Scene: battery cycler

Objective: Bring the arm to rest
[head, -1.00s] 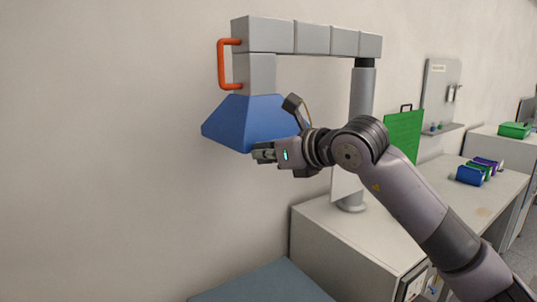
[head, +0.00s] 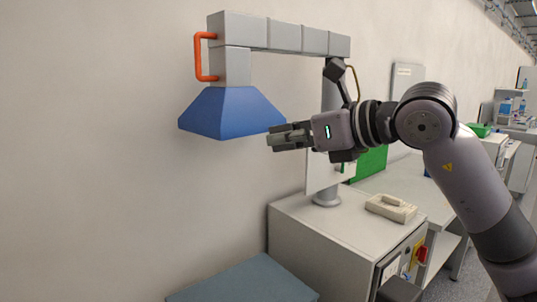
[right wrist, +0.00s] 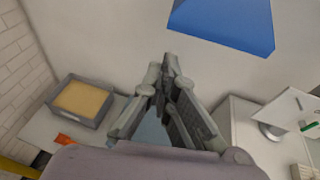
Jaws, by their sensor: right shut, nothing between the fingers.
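My right gripper (head: 272,141) is in the middle of the head view, pointing left, just below and right of the blue hood's lower edge. It is shut and empty. In the right wrist view its fingers (right wrist: 168,62) meet at the tips with nothing between them. My right arm comes in from the right and is bent at a raised joint. My left gripper does not show.
The blue hood (head: 230,112) hangs from a grey jointed arm (head: 285,37) with an orange handle (head: 198,57). Below is a white cabinet (head: 320,245) bearing a beige device (head: 391,208). A grey-blue top (head: 245,283) stands left. A tray (right wrist: 80,102) shows in the wrist view.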

